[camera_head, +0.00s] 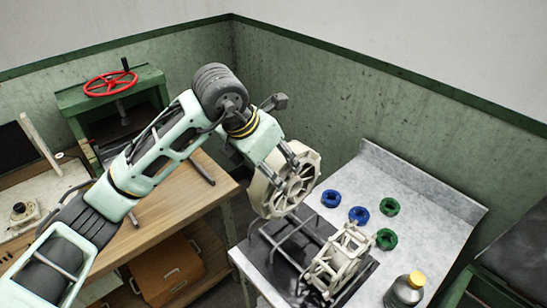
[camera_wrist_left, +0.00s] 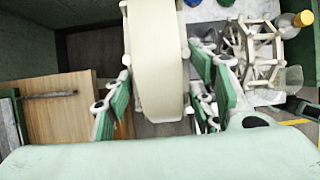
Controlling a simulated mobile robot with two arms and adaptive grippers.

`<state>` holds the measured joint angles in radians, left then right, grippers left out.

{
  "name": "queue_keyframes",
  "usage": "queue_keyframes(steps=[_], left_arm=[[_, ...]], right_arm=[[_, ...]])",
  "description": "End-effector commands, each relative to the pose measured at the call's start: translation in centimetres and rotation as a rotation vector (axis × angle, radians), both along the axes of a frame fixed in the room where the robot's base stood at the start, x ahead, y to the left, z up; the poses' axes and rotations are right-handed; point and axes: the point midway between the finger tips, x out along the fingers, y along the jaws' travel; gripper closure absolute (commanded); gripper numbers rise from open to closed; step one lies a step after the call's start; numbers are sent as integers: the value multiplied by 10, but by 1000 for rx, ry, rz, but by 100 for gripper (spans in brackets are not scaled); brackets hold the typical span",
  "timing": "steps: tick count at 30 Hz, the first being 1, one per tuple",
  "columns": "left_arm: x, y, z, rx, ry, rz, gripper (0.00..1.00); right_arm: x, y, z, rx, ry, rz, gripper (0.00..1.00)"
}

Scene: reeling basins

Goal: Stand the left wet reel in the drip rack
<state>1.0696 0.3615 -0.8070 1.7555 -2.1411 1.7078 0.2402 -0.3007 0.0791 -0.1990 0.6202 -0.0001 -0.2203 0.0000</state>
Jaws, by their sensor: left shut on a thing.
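My left gripper (camera_head: 282,168) is shut on a cream spoked reel (camera_head: 303,188), holding it upright on edge at the left end of the drip rack. In the left wrist view the reel's pale rim (camera_wrist_left: 158,60) stands between the green finger pads of the gripper (camera_wrist_left: 160,100). The drip rack (camera_head: 277,252) is a dark tray with grey metal bars on the counter. The held reel's lower edge is close to the bars; I cannot tell if it touches. A second cream reel (camera_head: 340,262) stands at the rack's right part, and it also shows in the left wrist view (camera_wrist_left: 255,50).
Blue and green rings (camera_head: 359,215) lie on the grey stone counter (camera_head: 425,215). A yellow-capped bottle (camera_head: 406,289) stands at the front right. A wooden table (camera_head: 185,200) and a green press with a red wheel (camera_head: 110,83) are left. A wall rises behind the counter.

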Motion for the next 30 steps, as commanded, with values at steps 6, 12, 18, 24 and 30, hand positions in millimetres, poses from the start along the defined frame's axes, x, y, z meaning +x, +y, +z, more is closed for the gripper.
queue_keyframes(steps=[6,12,18,24,30], left_arm=[[0,-1,-29,-3,-1,0,80],[0,0,-53,-2,-1,0,80],[0,0,-79,-2,-2,0,80],[0,0,-99,-1,-3,-2,80],[0,0,-109,-2,-2,-1,80]], right_arm=[[0,0,-16,0,0,1,60],[0,0,-28,0,-1,1,60],[0,0,-45,0,-1,1,60],[1,0,-65,0,-1,2,60],[1,0,-74,0,-1,2,60]])
